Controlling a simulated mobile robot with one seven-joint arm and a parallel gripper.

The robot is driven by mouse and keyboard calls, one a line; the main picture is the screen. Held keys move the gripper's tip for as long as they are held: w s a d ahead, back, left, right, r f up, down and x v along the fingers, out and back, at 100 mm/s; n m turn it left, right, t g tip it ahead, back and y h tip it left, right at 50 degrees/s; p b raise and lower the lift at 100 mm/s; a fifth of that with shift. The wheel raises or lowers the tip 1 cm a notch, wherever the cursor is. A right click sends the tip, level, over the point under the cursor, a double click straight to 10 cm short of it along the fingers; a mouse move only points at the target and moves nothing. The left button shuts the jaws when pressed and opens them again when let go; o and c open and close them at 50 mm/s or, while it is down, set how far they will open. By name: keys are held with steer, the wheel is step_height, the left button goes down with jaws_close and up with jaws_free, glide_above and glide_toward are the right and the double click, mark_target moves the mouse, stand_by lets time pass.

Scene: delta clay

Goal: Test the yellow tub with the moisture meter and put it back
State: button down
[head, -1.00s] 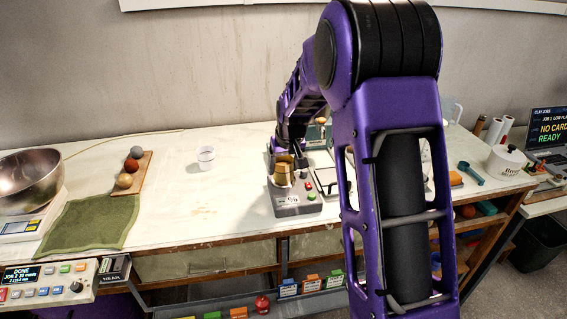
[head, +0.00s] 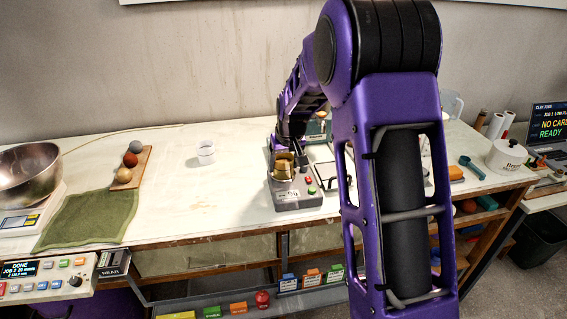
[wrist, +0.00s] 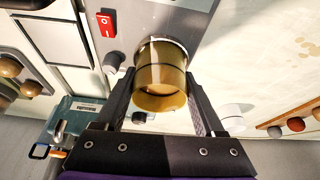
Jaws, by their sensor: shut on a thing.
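The yellow tub (wrist: 162,72), a translucent amber cylinder, sits between the two fingers of my gripper (wrist: 163,92) in the wrist view. The fingers are shut on its sides. In the head view the tub (head: 282,167) is at the moisture meter (head: 291,199), a grey box with red and green buttons. The meter also shows in the wrist view (wrist: 172,18), with a red switch. The tub is over or on the meter's face; I cannot tell whether it rests there. My arm hides part of the meter's surroundings.
A white cup (head: 205,152) stands left of the meter. Further left are a board (head: 146,160) with three balls, a green cloth (head: 88,220) and a metal bowl (head: 28,172). A white lidded pot (head: 506,155) is at the right.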

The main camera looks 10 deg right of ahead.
jaws_free()
